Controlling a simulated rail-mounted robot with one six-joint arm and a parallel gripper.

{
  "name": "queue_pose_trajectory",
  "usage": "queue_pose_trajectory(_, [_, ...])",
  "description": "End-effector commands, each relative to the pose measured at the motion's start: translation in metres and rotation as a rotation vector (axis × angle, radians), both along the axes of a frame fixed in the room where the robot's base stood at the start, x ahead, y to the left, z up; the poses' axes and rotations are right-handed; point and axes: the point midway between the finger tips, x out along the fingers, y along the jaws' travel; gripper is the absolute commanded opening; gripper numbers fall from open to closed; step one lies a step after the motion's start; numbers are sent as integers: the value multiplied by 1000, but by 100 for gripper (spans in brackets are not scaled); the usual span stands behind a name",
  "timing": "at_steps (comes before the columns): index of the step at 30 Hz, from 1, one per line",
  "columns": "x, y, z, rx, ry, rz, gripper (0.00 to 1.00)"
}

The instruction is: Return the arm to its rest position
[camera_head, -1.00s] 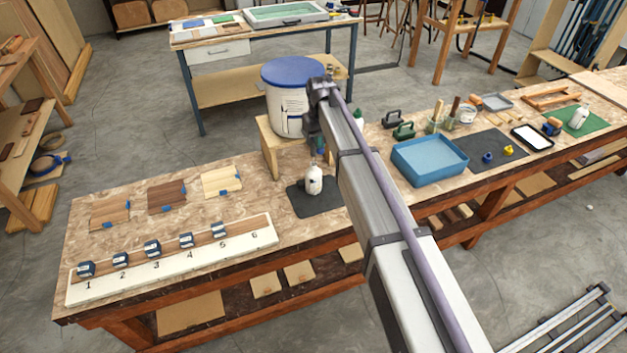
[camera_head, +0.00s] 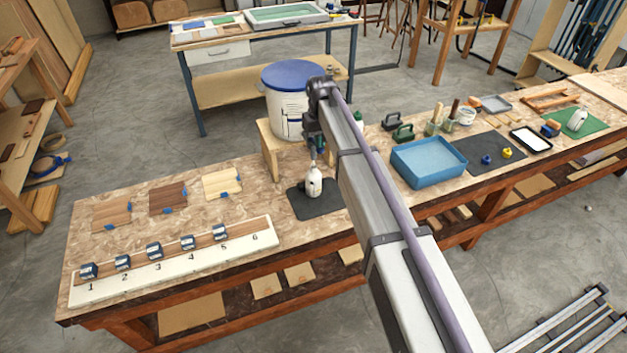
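My arm reaches in from the bottom right over the bench, with its far end above the dark mat (camera_head: 331,208). My gripper (camera_head: 317,152) points down there, small and dark. A white bottle (camera_head: 314,184) stands directly below it on the mat. The gripper and the bottle's top overlap in this view. I cannot tell whether they touch or whether the fingers are open or shut.
A white numbered board (camera_head: 180,276) with several dark blue blocks lies front left, and wood samples (camera_head: 168,198) lie behind it. A blue-lidded bucket (camera_head: 287,115) stands behind the gripper. A blue tray (camera_head: 428,163) lies right of the arm.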

Motion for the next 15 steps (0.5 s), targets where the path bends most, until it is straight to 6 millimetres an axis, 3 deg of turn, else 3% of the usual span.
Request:
queue_pose_trajectory(1, [0, 0, 28, 0, 0, 0, 0])
queue_pose_trajectory(6, [0, 0, 69, 0, 0, 0, 0])
queue_pose_trajectory(15, [0, 0, 65, 0, 0, 0, 0])
